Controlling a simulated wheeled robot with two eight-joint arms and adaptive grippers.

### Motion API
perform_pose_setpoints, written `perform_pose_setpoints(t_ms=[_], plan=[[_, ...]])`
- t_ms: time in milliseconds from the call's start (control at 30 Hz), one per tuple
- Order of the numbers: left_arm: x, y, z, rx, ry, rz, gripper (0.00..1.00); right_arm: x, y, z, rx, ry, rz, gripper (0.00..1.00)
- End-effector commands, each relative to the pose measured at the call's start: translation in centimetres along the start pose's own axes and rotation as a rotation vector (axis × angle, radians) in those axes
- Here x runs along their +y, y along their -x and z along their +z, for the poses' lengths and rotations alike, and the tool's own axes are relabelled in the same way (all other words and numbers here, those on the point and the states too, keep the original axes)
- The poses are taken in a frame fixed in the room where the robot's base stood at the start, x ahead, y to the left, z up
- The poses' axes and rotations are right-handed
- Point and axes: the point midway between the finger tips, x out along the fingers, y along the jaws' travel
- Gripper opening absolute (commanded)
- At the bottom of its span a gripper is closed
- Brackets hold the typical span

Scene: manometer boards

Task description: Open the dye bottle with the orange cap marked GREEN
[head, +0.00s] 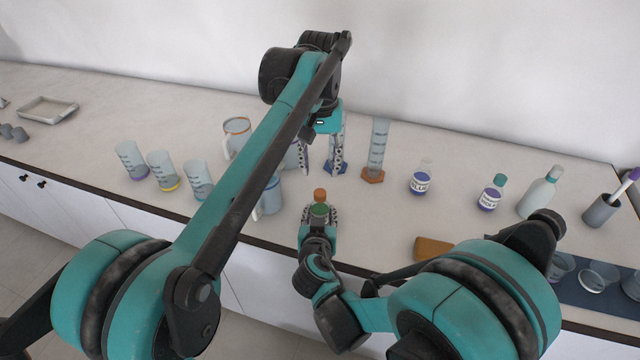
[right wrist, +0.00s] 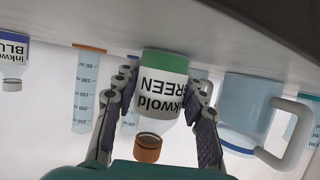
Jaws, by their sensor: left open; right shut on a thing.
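The dye bottle marked GREEN (right wrist: 162,90) has a white label, a green band and an orange cap (right wrist: 148,147). In the right wrist view it appears upside down, with the cap at its neck. In the head view the orange cap (head: 320,194) shows near the counter's front edge. My right gripper (head: 320,214) is shut on the bottle, with a finger on each side in the right wrist view (right wrist: 160,112). My left gripper (head: 321,158) is open and empty, fingers pointing down, beyond the bottle and apart from it.
Beakers (head: 163,170) and a jug (head: 237,136) stand left; measuring cylinders (head: 378,148) stand behind. A blue-labelled bottle (head: 421,180), a purple-labelled bottle (head: 491,193) and a larger teal-capped bottle (head: 540,193) stand right. A tray (head: 48,112) lies far left. The counter's back strip is clear.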

Motion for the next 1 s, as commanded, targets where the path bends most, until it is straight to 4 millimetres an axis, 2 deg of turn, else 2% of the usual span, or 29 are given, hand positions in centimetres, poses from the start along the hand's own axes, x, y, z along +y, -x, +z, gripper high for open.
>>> perform_pose_setpoints(t_ms=[167,1000], plan=[[0.0,-0.01,-0.02,0.0,-0.365,0.0,0.44,0.01,0.01,0.03,-0.001,0.0,0.0,0.0],[0.0,-0.01,-0.08,0.0,-2.4,0.001,0.44,0.02,0.01,0.04,-0.001,-0.001,0.0,0.0]])
